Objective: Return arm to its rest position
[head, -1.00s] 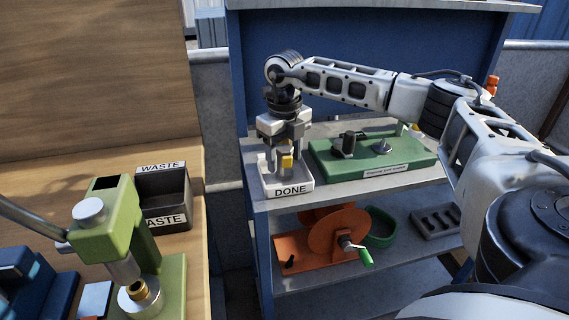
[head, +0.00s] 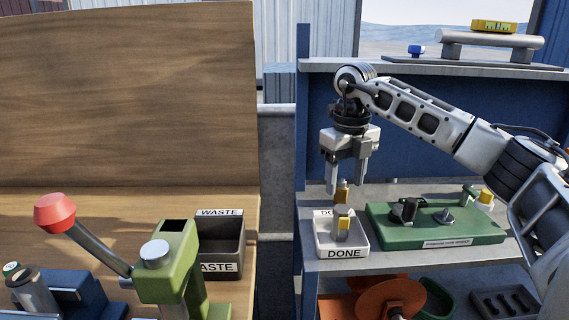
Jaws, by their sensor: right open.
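My right gripper (head: 345,180) hangs pointing down above the white DONE tray (head: 356,250) on the shelf to the right. It is open, with its two fingers apart. Two small parts with yellow tops show at the tray: one at the front (head: 342,222) standing in the tray, and a yellow piece (head: 342,194) just below the fingertips. The fingers look clear of the front part; I cannot tell whether they touch the rear piece. My left gripper is not in view.
A green fixture (head: 430,232) stands right of the tray. An orange reel (head: 390,297) is on the shelf below. At left are a green press (head: 168,270) with a red-knobbed lever (head: 55,212) and a dark WASTE bin (head: 221,245).

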